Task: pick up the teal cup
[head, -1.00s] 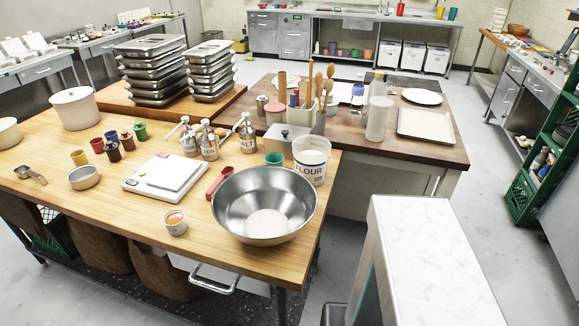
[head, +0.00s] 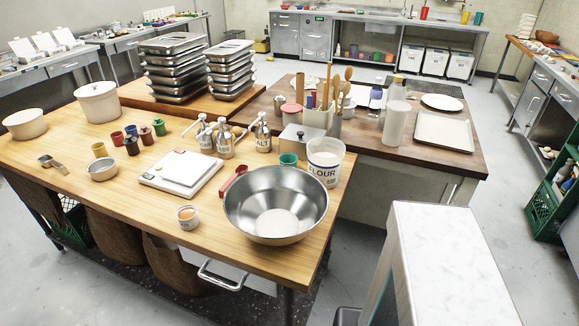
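The teal cup (head: 288,160) is small and stands on the wooden worktable (head: 68,218), behind the large steel mixing bowl (head: 250,209). The bowl's far rim is just in front of it. The white flour tub (head: 323,164) stands close to its right, and a grey box with a knob (head: 298,142) is right behind it. My gripper is not in view.
A red scoop (head: 233,180) and a white scale (head: 180,174) lie left of the bowl. Steel bottles (head: 224,140) stand behind them. A white marble-topped block (head: 455,255) rises at the front right. Grey floor (head: 525,265) is open at the right.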

